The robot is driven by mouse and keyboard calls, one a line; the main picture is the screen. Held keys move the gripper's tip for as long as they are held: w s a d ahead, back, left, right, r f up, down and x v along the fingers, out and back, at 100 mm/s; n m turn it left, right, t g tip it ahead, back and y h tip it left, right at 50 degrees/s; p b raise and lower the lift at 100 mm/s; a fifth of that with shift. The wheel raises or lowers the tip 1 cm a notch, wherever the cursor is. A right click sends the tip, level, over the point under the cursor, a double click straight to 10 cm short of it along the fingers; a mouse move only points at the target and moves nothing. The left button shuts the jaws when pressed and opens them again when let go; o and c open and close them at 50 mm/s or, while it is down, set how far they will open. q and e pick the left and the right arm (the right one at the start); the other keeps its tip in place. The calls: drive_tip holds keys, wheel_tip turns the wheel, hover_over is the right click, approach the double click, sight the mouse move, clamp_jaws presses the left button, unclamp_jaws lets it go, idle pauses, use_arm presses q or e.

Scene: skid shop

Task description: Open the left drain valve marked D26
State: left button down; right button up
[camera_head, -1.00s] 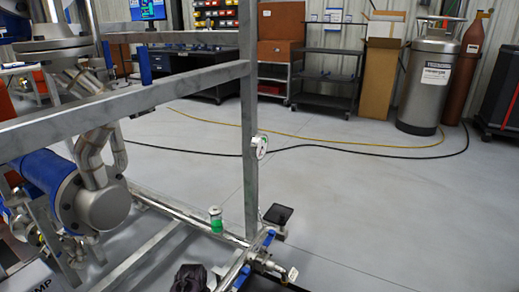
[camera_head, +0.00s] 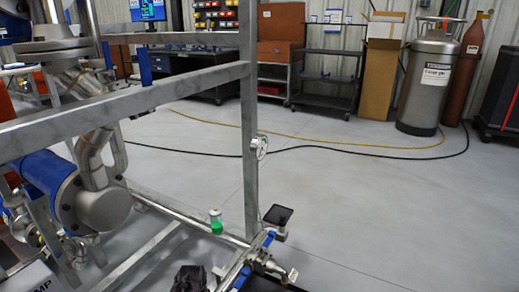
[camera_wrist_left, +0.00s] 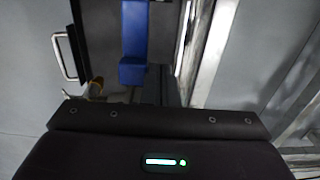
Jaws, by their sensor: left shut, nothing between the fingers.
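A small valve with blue lever parts (camera_head: 267,238) sits on the metal pipe at the skid's lower front corner in the head view. A second blue bar (camera_head: 242,277) lies just below it. A pale tag (camera_head: 292,274) hangs at the pipe end; its marking is too small to read. A dark shape (camera_head: 190,279) at the bottom edge looks like my left gripper, left of the blue bar and apart from it. In the left wrist view my left gripper's dark body (camera_wrist_left: 158,122) fills the bottom; it is shut and empty. A blue bar (camera_wrist_left: 133,45) lies beyond it. My right gripper is not in view.
A green-banded fitting (camera_head: 216,222), a round gauge (camera_head: 262,146) and a black plate (camera_head: 278,215) are nearby.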

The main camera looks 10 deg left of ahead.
use_arm(q)
drive_tip(key=shift+s+d+r+p, duration=0.15)
drive_tip(key=shift+d+p, duration=0.35)
drive_tip(key=shift+d, duration=0.65)
drive_tip(key=shift+s+d+p, duration=0.3)
drive_tip(key=shift+d+p, duration=0.35)
drive_tip(key=shift+s+d, duration=0.15)
drive_tip(key=shift+d, duration=0.2)
